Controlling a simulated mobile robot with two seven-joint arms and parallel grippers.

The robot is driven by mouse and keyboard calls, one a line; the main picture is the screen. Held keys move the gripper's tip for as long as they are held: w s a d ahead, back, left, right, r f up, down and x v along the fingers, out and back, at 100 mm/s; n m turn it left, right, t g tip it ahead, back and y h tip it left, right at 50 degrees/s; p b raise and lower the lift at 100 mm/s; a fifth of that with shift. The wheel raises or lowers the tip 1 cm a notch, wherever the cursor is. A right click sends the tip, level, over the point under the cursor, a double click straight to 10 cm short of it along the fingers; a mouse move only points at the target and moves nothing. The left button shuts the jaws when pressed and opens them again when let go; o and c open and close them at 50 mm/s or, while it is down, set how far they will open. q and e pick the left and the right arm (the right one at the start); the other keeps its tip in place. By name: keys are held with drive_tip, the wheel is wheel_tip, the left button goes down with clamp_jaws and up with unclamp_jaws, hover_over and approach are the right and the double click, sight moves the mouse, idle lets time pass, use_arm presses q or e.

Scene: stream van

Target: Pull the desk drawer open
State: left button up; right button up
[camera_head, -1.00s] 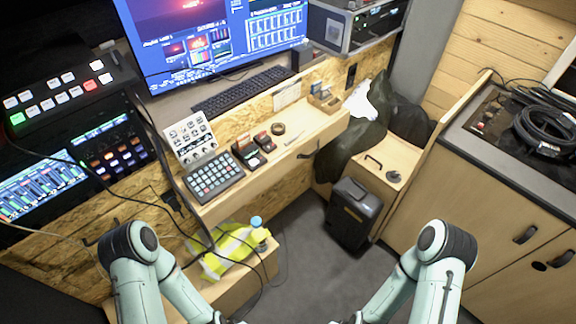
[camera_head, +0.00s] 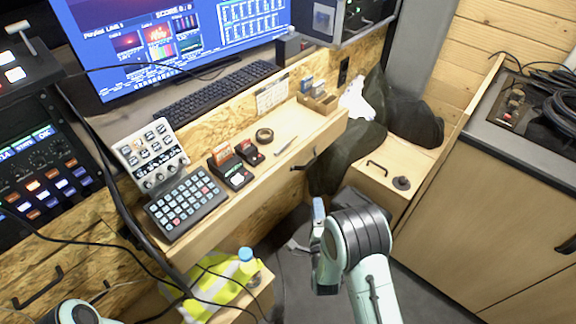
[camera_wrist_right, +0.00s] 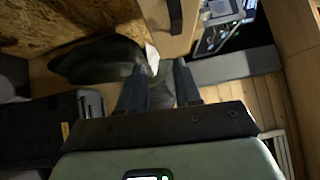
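The desk drawer's dark handle (camera_head: 303,161) is on the wooden desk front, below the desktop's right end. The front looks flush, with no gap visible. A handle, probably the same one, shows at the top of the right wrist view (camera_wrist_right: 175,16). My right gripper (camera_head: 318,208) is below and slightly right of the handle in the head view, apart from it. In the right wrist view its two blue-grey fingers (camera_wrist_right: 161,84) stand apart with nothing between them. Only a joint of my left arm shows at the bottom left; its gripper is out of view.
Dark bags (camera_head: 345,155) hang close to the handle's right, beside a low wooden box (camera_head: 385,178) with its own handle. A black case (camera_wrist_right: 50,125) stands near my right arm.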

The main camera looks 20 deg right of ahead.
drive_tip(key=w+d+r, duration=0.1)
drive_tip(key=w+r, duration=0.1)
drive_tip(key=w, duration=0.5)
drive_tip(key=w+d+r+m+t, duration=0.1)
drive_tip(key=w+d, duration=0.1)
drive_tip(key=w, duration=0.4)
drive_tip(key=shift+w+r+b, duration=0.3)
drive_tip(key=shift+w+r, duration=0.1)
clamp_jaws()
